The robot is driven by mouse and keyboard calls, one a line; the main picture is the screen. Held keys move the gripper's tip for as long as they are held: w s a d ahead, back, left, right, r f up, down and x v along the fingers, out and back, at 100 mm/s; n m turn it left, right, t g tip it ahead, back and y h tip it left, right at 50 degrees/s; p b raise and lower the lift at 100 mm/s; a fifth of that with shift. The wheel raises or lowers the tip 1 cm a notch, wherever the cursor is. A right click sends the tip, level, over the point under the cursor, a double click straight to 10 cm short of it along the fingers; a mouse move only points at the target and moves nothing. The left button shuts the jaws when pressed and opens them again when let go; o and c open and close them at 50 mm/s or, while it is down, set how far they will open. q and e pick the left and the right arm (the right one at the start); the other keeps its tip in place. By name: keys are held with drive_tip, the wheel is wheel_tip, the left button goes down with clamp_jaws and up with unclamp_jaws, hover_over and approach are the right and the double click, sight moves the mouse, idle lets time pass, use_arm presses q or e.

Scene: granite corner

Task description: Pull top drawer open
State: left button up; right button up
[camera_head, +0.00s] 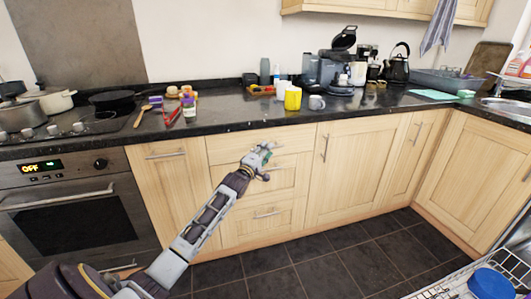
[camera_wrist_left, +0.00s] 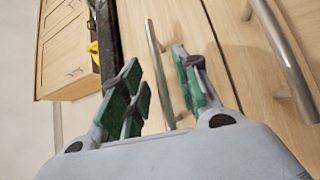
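The top drawer (camera_head: 225,148) is a light wood front just under the dark countertop and looks flush with the cabinet. My left gripper (camera_head: 262,154) is in front of it and hides much of its handle in the head view. In the left wrist view, the top drawer's metal bar handle (camera_wrist_left: 155,55) runs between the green-padded fingertips of my left gripper (camera_wrist_left: 163,85). The fingers are spread to either side of the bar, with gaps visible; contact cannot be told. My right gripper is not in view.
The middle drawer's handle (camera_wrist_left: 285,55) is close by. The bottom drawer (camera_head: 240,222) is below. An oven (camera_head: 75,220) stands left and a cupboard door (camera_head: 350,175) right. A pulled-out dish rack (camera_head: 445,291) with a blue bowl (camera_head: 490,284) is at lower right. The tiled floor (camera_head: 330,270) is clear.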

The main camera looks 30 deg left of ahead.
use_arm(q)
clamp_jaws()
idle(0.6)
